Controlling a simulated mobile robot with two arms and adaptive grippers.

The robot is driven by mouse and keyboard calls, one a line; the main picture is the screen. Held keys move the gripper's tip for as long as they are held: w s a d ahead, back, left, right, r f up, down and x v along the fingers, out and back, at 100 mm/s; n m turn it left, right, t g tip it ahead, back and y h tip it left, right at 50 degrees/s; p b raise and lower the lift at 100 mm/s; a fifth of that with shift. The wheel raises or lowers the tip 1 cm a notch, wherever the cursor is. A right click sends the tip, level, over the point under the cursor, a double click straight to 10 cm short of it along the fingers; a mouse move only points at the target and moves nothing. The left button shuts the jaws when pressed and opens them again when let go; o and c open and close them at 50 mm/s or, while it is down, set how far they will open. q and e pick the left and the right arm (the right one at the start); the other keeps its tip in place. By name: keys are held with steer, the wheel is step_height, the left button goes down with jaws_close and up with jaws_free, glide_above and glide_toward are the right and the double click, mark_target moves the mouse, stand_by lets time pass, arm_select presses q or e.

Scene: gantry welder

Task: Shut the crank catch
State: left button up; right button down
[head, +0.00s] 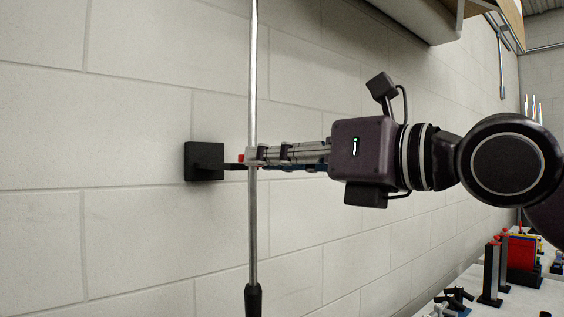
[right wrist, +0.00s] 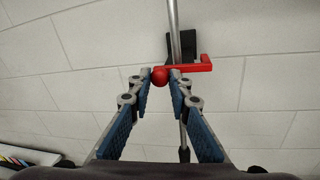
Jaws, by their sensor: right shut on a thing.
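The crank catch shows in the right wrist view as a red bent handle (right wrist: 195,67) with a round red knob (right wrist: 160,77) at its left end. Its black mount (head: 204,161) is on the block wall, left of the rod in the head view. A vertical metal rod (head: 253,80) passes by the mount. My right gripper (head: 254,155) reaches in from the right and is shut on the red knob, which sits between its blue-padded fingers in the right wrist view (right wrist: 161,80). In the head view the fingers hide most of the red handle. My left gripper is not in view.
The pale block wall (head: 100,110) fills the left. A bench (head: 470,292) at lower right holds red, blue and black parts (head: 520,255). A pale cabinet or shelf (head: 420,15) overhangs at the top right. The wall left of the mount is clear.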

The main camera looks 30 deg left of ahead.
steer(key=c, duration=1.8)
jaws_free()
steer(key=shift+s, duration=0.1)
steer(key=shift+o, duration=0.2)
steer(key=s+d, duration=0.1)
steer(key=d, duration=1.1)
steer(key=shift+s, duration=0.2)
steer(key=shift+a, duration=0.1)
